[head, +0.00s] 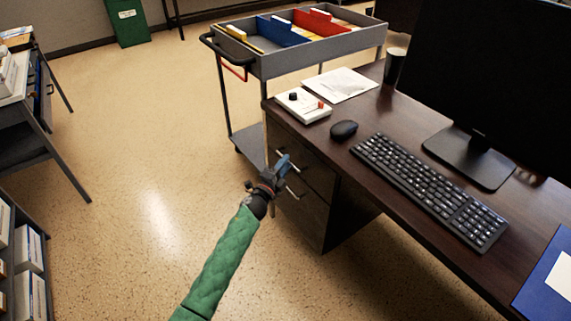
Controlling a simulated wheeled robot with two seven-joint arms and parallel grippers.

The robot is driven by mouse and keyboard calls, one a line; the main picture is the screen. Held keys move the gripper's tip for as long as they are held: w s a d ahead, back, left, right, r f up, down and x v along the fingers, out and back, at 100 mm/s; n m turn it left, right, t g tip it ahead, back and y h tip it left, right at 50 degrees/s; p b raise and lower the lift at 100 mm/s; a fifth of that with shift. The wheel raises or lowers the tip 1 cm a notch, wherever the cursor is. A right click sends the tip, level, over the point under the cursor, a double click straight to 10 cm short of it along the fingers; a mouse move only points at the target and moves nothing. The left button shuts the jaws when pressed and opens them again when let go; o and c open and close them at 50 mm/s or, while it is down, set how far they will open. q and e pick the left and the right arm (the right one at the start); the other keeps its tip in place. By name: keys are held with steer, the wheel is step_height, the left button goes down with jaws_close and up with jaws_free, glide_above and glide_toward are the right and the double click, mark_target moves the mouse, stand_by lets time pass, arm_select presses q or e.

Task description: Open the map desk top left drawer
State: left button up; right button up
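A dark wood desk (395,205) fills the right side, with a stack of drawers under its left end. The upper drawer (312,170) looks shut, and the lower drawer (303,212) below it also looks shut. Each has a thin metal bar handle; the lower handle (293,192) shows partly. My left gripper (284,164) is at the upper drawer's front, by its handle, with its fingers overlapping the handle area. Its fingers are small and dark here, so I cannot tell whether they are around the handle. My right gripper is out of view.
A grey cart (262,65) with colored folders stands behind the desk's left end. A keyboard (430,190), mouse (344,130), monitor (490,75) and white control box (303,106) are on the desk. Another desk (30,115) stands at the left. The floor between is clear.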

arm_select(q)
steer(key=shift+w+d+r, duration=0.1)
steer(key=shift+w+d, duration=0.1)
steer(key=shift+w, duration=0.15)
steer(key=shift+c, duration=0.4)
jaws_close()
